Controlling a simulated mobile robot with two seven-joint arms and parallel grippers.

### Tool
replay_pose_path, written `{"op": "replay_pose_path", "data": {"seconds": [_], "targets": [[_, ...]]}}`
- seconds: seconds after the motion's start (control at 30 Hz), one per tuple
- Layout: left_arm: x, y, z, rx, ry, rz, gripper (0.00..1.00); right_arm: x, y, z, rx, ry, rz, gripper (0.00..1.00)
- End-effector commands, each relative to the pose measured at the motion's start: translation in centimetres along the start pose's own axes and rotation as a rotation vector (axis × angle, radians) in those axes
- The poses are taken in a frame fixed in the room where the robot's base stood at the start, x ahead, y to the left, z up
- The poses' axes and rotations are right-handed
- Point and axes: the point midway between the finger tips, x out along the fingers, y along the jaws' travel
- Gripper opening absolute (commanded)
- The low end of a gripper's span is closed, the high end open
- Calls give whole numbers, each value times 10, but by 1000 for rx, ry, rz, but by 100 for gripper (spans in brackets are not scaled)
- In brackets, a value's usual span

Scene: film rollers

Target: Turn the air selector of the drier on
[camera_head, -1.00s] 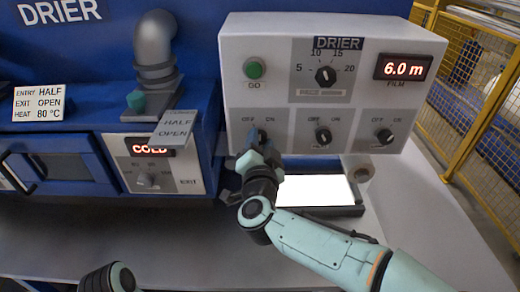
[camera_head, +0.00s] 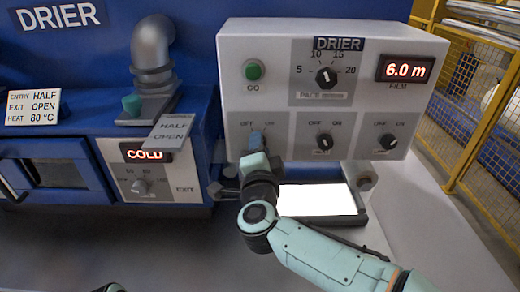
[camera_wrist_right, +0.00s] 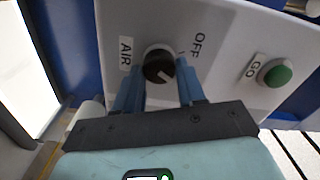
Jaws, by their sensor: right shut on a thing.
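The drier's white control panel (camera_head: 285,108) stands at the centre right in the head view. Its lower left air selector is hidden behind my right gripper (camera_head: 257,143) there. In the right wrist view the air selector (camera_wrist_right: 158,66) is a round black knob with a white mark. My right gripper (camera_wrist_right: 160,92) has its blue fingers on both sides of the knob, shut on it. The mark points down and right, away from the OFF label (camera_wrist_right: 197,44). The ON label is hidden in the wrist view.
Two more selectors (camera_head: 323,141) (camera_head: 387,141) sit right of my right gripper. The green GO button (camera_head: 254,71) and the pace dial (camera_head: 326,76) are above. A grey pipe (camera_head: 152,55) and a tilted card (camera_head: 168,132) stand left of the panel.

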Motion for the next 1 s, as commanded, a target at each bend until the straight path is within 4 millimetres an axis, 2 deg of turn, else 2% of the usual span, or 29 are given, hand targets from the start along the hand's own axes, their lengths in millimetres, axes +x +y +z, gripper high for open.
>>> {"op": "replay_pose_path", "data": {"seconds": [0.27,0.3,0.37,0.73,0.87,1.0], "targets": [[0,0,0,0,1,0,0,0,0,0,5,0,0,9],[0,0,0,0,0,0,0,0,0,0,4,0,0,49],[0,0,0,0,0,0,0,0,0,0,4,0,0,65],[1,0,0,0,1,0,0,-5,-1,0,3,0,-1,65],[3,-1,-1,0,4,1,0,-23,0,0,3,-2,-2,65],[5,-1,-3,1,8,2,0,-55,0,0,3,-3,-3,65]]}}
